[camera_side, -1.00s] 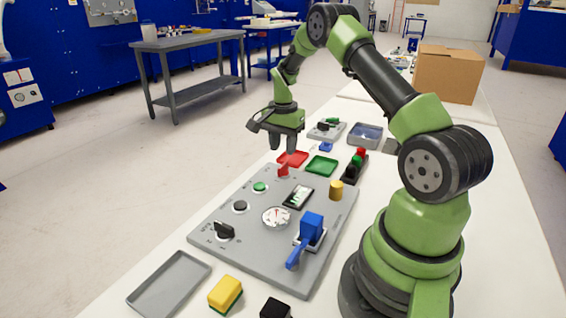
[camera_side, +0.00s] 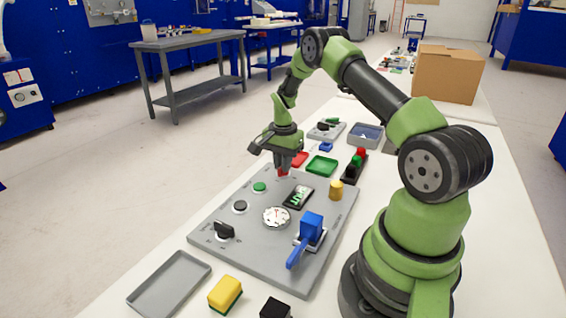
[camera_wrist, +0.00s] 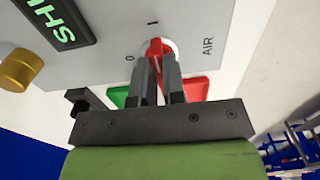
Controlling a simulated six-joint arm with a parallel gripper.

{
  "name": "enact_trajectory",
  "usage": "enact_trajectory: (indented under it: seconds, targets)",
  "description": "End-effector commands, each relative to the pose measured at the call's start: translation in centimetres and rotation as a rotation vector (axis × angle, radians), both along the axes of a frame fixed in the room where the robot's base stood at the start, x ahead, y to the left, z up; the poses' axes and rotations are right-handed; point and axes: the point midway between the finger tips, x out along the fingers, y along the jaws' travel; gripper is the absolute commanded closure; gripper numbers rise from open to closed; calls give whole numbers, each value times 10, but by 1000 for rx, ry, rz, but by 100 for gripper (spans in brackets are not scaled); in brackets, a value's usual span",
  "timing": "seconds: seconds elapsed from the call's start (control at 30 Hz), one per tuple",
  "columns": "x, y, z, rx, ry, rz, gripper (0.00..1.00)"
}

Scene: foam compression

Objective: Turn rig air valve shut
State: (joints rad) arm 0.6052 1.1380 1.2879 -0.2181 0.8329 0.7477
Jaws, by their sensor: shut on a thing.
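The red air valve knob (camera_wrist: 155,47) sits on a white round base by the "AIR" label, with "0" and "I" marks beside it. In the wrist view its visible end points toward the "I" mark. My gripper (camera_wrist: 163,62) is shut on this knob, with one dark finger on each side. In the side view my gripper (camera_side: 283,168) is low over the far end of the grey rig panel (camera_side: 225,262), and a bit of the red knob (camera_side: 282,172) shows under the fingers. The fingers hide the rest of the knob.
A small display (camera_side: 298,196) on the panel is lit with green letters, cut off in the wrist view. Red (camera_side: 300,158) and green (camera_side: 321,166) trays lie just beyond the panel. A gauge (camera_side: 276,217), a blue lever (camera_side: 297,252) and a brass-coloured knob (camera_side: 336,190) stand nearer.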

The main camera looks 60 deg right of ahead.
Motion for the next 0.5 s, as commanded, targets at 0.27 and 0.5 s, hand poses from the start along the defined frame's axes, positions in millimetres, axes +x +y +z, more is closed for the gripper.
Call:
enact_trajectory:
  seconds: [0.27,0.5]
  targets:
    - [0,0,0,0,0,46,100]
    - [0,0,0,0,-1,191,100]
